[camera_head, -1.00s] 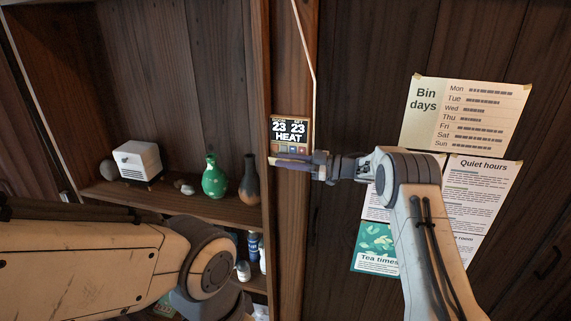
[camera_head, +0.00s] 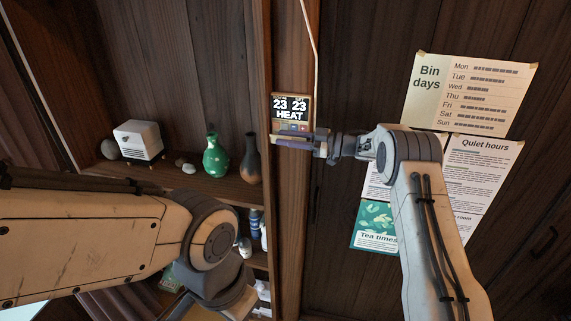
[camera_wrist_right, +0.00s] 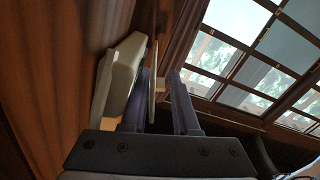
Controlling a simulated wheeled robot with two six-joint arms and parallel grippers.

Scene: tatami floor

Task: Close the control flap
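The control unit (camera_head: 291,110) is on the wooden post, its lit display reading 23, 23 and HEAT, with a row of small buttons below. In the right wrist view its pale casing (camera_wrist_right: 118,82) is at the left. A thin plate, apparently the control flap (camera_wrist_right: 152,92), stands out from the unit. My right gripper (camera_head: 292,142) is at the unit's lower edge. In the wrist view its two dark fingers (camera_wrist_right: 162,102) are apart, with the plate between them, close to the left finger. Contact cannot be told.
A shelf (camera_head: 175,176) left of the post holds a white box-shaped device (camera_head: 138,140), a green vase (camera_head: 215,157), a dark vase (camera_head: 250,160) and stones. Paper notices (camera_head: 470,95) hang on the wall at right. A thin cable runs up from the unit.

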